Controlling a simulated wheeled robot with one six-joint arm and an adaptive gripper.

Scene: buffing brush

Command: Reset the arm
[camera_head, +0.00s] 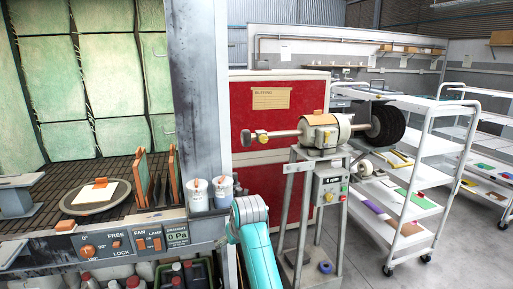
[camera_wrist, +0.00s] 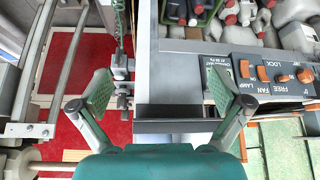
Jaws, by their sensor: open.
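My arm (camera_head: 255,240) shows in the head view as a teal and grey link at the bottom centre, in front of the grey pillar's foot. My gripper is out of the head view. In the wrist view my gripper (camera_wrist: 162,92) is open, with its two green-padded fingers wide apart and nothing between them. Beyond the fingers lies the edge of the booth with its control panel (camera_wrist: 265,75). The buffing machine (camera_head: 325,132) with a black brush wheel (camera_head: 387,125) stands on a pedestal right of my arm in the head view.
A spray booth holds a round turntable (camera_head: 75,207) at left. Two cups (camera_head: 222,190) stand on its ledge beside the pillar. A red panel (camera_head: 275,105) stands behind the buffing machine. White shelf carts (camera_head: 425,175) fill the right. Bottles (camera_wrist: 230,12) sit in a crate below the booth.

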